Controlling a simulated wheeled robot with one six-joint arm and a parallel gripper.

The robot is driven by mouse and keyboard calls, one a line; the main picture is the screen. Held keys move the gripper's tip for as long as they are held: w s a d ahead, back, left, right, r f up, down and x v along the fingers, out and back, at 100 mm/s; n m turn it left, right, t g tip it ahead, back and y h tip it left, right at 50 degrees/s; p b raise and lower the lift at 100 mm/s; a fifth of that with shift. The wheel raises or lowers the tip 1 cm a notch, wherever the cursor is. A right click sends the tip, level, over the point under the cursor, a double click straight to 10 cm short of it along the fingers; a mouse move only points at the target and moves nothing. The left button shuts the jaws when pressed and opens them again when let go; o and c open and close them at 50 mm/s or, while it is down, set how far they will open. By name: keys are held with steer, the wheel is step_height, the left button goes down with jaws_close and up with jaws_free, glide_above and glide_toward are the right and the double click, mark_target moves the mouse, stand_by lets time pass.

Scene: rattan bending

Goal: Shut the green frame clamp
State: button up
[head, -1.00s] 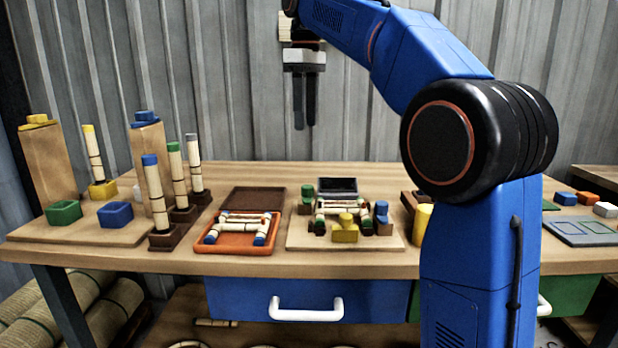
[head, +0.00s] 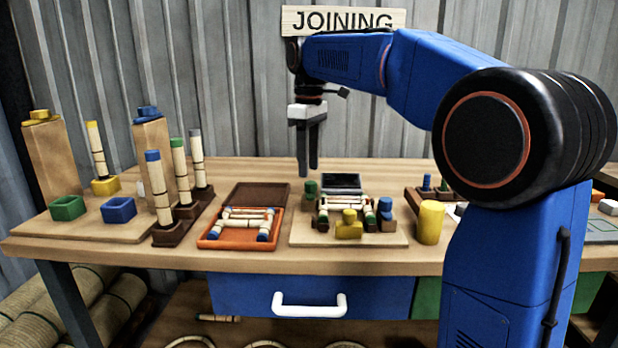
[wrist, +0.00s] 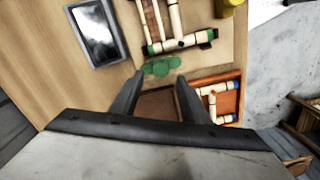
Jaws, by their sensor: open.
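The green frame clamp (head: 311,189) stands at the left back corner of a small rattan frame (head: 330,208) on a wooden board (head: 300,232). In the wrist view the green clamp (wrist: 161,66) lies just beyond my fingertips, beside the frame's corner. My gripper (head: 308,172) points down above and behind the clamp, apart from it. In the wrist view my gripper (wrist: 160,78) has its two fingers spread with nothing between them. A yellow clamp (head: 349,226) and a blue clamp (head: 386,211) stand at the frame's front and right.
An orange tray (head: 206,243) with rattan pieces lies left of the board, a brown panel (head: 257,194) behind it. A dark grey-topped block (head: 342,181) sits behind the frame. Upright rattan poles (head: 180,172) stand left; a yellow cylinder (head: 430,222) stands right.

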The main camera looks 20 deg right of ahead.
mark_target(309, 182)
steer(key=shift+f, duration=2.15)
steer(key=c, duration=1.1)
